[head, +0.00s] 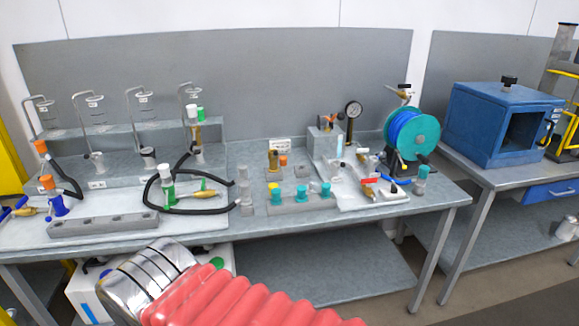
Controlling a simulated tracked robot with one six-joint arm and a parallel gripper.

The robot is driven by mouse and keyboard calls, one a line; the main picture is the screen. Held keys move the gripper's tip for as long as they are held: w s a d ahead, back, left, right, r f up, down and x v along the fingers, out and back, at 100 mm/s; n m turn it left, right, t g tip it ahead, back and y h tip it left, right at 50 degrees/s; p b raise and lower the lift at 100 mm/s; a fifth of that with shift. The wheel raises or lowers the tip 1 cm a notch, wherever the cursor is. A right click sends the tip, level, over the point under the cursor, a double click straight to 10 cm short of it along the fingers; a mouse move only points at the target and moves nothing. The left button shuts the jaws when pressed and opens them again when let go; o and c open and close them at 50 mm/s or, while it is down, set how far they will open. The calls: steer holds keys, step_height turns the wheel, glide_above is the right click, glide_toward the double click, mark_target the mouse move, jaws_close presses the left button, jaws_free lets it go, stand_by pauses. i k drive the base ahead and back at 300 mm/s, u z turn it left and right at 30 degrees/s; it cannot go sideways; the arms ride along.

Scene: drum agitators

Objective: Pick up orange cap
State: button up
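Several orange pieces show in the head view. One small orange cap-like piece (283,160) is on the middle of the bench, just right of a brass fitting (273,159). An orange piece (41,147) tops a fitting at the far left, by a black hose. Another orange piece (46,182) sits low on the shelf just below it. I cannot tell which of these is the task's orange cap. My gripper is not in view. The red bellows of my arm is at the bottom of the picture, in front of the bench and apart from these pieces.
A blue box (497,122) stands on the right bench. A grey panel (300,80) closes the back.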

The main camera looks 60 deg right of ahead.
mark_target(283, 159)
steer(key=k, duration=0.8)
steer(key=z, duration=1.55)
steer(key=i, duration=1)
steer(key=z, duration=0.05)
